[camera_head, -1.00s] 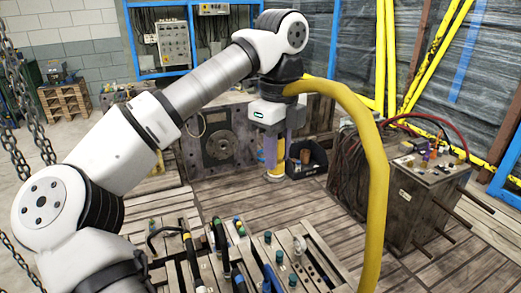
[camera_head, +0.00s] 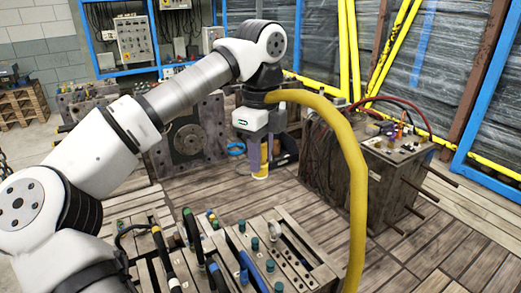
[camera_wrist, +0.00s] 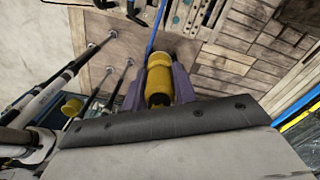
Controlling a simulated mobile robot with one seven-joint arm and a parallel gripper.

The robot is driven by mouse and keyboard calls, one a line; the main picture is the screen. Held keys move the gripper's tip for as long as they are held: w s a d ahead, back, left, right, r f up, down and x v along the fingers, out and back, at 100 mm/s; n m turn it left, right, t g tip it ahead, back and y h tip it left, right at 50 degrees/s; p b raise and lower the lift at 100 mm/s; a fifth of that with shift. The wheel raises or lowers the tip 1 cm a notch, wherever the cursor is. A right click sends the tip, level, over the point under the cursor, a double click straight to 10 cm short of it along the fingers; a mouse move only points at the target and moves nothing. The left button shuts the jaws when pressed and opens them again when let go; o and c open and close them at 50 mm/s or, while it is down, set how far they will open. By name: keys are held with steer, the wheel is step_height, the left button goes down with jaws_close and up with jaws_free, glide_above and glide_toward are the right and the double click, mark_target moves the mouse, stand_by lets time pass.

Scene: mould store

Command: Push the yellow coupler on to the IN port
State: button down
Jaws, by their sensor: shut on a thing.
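My gripper (camera_head: 264,160) hangs pointing down near the middle of the head view. Its purple fingers are shut on the yellow coupler (camera_head: 261,172), whose lower end shows below them. In the wrist view the coupler (camera_wrist: 158,78) sits between the fingers, with a dark ring at its near end. A thin blue line shows beyond its far end. The mould block (camera_head: 375,175) stands to the right of my gripper, apart from it, with fittings on top. I cannot make out which fitting is the IN port.
A thick yellow hose (camera_head: 356,190) arches from my wrist down to the front. A slatted rack (camera_head: 250,255) with coloured handles and fittings stands in front. A dark bin (camera_head: 288,150) lies behind my gripper. Rods stick out of the mould's right side. Plank floor lies between rack and mould.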

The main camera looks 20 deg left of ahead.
step_height(320, 180, down, 51)
steer(key=b, duration=3.8)
steer(key=shift+r, duration=0.2)
steer(key=shift+f+b, duration=1.15)
steer(key=shift+b, duration=0.05)
stand_by(0.7)
